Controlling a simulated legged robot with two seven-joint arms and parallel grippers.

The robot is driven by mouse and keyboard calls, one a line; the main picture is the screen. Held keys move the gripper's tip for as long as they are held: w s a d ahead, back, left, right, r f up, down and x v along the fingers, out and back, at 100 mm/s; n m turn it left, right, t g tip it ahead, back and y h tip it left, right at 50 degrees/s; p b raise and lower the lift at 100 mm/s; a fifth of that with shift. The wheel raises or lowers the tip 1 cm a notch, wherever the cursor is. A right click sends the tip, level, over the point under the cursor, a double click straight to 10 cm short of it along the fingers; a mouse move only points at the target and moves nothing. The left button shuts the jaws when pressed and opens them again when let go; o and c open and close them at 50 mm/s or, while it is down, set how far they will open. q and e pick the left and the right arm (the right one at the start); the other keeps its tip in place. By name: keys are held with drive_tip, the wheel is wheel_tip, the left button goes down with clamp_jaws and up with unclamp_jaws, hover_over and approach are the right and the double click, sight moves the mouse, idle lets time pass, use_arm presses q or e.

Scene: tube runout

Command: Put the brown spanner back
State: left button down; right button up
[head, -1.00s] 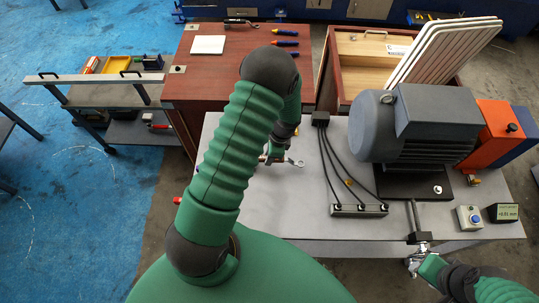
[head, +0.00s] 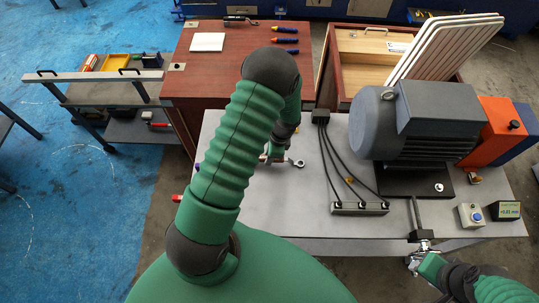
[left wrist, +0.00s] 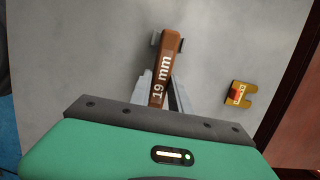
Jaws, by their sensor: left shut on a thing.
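The brown spanner (left wrist: 167,62), marked "19 mm", sits between the fingers of my left gripper (left wrist: 165,100) in the left wrist view. In the head view my left gripper (head: 274,157) is over the grey bench, largely hidden by my arm, and a metal ring end of the spanner (head: 298,163) sticks out to its right. The gripper is shut on the spanner. I cannot tell whether the spanner touches the bench. My right gripper (head: 424,264) is at the bench's front edge, below a metal bar; its fingers are too small to read.
The grey bench (head: 300,220) carries a motor (head: 435,125), a cabled terminal strip (head: 360,209), a button box (head: 470,215) and a small display (head: 507,211). A brown cabinet (head: 225,75) with screwdrivers and an open drawer (head: 365,70) stand behind. A yellow-red piece (left wrist: 239,94) lies right of the spanner.

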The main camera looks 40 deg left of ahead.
use_arm(q)
drive_tip(key=shift+f, duration=0.2)
drive_tip(key=shift+r, duration=0.1)
drive_tip(key=c, duration=1.1)
unclamp_jaws()
drive_tip(key=shift+c, duration=0.2)
drive_tip(key=shift+o, duration=0.2)
drive_tip(key=o, duration=0.4)
drive_tip(key=shift+o, duration=0.2)
drive_tip(key=shift+p+v, duration=2.35)
drive_tip(key=shift+v, duration=0.7)
